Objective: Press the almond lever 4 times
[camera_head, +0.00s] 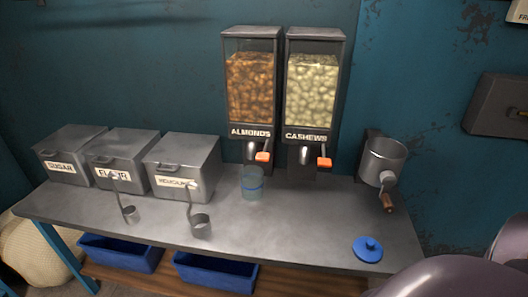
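The almond dispenser (249,95) stands upright at the back middle of the metal table, labelled ALMONDS and holding brown nuts. Its almond lever (263,157) has an orange tip and sticks out to the right below the label. A clear cup (252,184) with a blue band stands on the table under the almond spout. The cashew dispenser (312,95) stands directly to the right, with its own orange-tipped lever (324,162). Neither of my grippers is in view.
Three grey bins (184,163) with labels stand at the left, with two metal scoops (201,226) in front. A metal grinder (383,162) with a crank is at the right. A blue lid (368,249) lies near the front right. The table's front middle is clear.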

